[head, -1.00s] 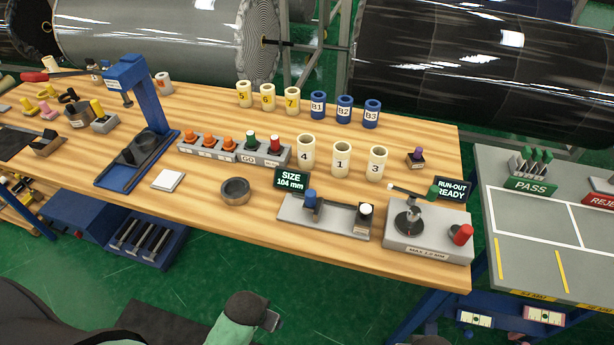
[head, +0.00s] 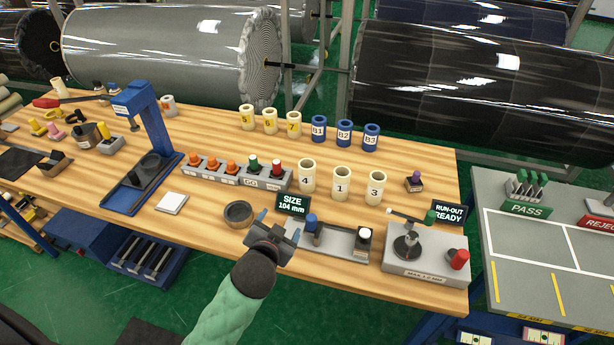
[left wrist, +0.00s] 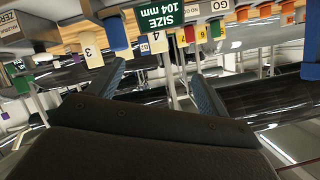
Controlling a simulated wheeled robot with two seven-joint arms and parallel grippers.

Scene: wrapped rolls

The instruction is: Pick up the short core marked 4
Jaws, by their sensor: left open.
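The short core marked 4 (head: 307,177) is a cream-coloured hollow cylinder standing upright on the wooden bench, at the left end of a row with cores 1 (head: 341,185) and 3 (head: 375,189). My left gripper (head: 279,226) is open with nothing between its fingers. It is over the bench's front edge, in front of core 4 and apart from it, with the size display (head: 292,204) between them. In the left wrist view the scene is upside down; the open fingers (left wrist: 155,76) show, with core 4 (left wrist: 157,45) beyond them. My right gripper is not in view.
A dark ring (head: 238,214) lies left of the gripper, and a grey gauge with a blue knob (head: 311,222) stands right of it. A button strip (head: 234,174) is left of core 4. Yellow and blue cores (head: 318,128) stand behind. A run-out tester (head: 428,258) is at right.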

